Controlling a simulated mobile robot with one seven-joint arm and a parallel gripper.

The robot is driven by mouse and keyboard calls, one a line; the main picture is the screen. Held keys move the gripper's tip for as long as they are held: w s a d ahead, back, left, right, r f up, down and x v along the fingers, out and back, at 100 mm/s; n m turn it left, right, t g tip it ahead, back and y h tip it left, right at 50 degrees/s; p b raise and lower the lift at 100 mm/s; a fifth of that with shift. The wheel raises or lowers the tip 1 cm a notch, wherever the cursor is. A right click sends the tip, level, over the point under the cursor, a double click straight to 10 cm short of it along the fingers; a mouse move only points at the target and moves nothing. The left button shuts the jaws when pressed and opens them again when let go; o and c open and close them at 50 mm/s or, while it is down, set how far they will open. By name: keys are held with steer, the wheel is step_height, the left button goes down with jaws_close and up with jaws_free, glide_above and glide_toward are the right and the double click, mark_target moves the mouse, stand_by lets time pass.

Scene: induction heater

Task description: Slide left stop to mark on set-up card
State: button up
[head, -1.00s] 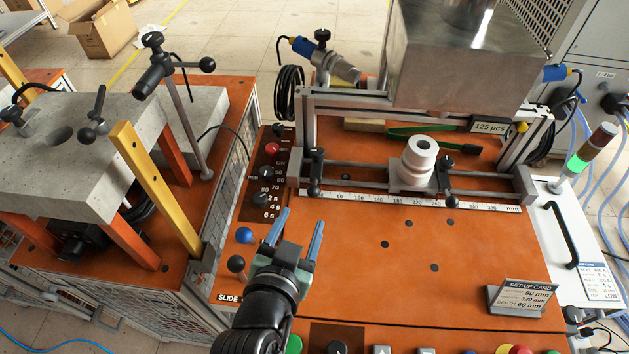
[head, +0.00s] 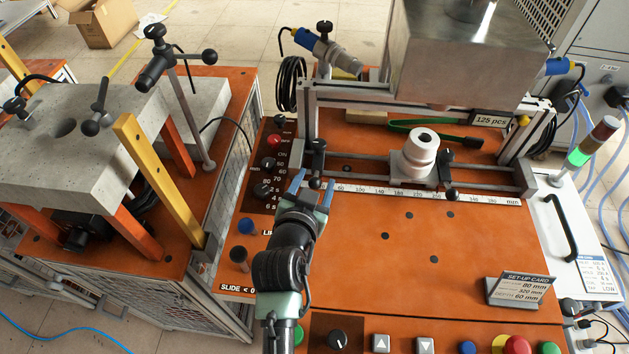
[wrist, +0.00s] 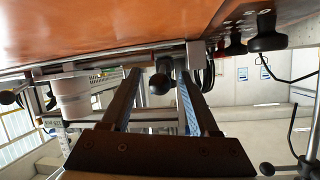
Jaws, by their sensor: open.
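The left stop (head: 318,158) is a black clamp on the rail at the left end of the millimetre scale (head: 385,193). Its round black knob (head: 315,183) shows between my fingertips. My gripper (head: 313,188) is open with blue-faced fingers. In the wrist view the knob (wrist: 160,84) sits between the open fingers (wrist: 157,90), with gaps on both sides. The set-up card (head: 520,288) stands at the front right and reads 80 mm, 320 mm and depth 60 mm. My fingers hide the low end of the scale.
A white ringed workpiece (head: 420,155) stands on a carriage on the rail. The right stop (head: 448,178) is just right of it. A metal housing (head: 455,60) hangs above. Left of my gripper are knobs on a black panel (head: 262,180).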

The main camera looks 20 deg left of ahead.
steer(key=shift+c, duration=0.3)
jaws_close()
steer(key=shift+d, duration=0.15)
stand_by(0.9)
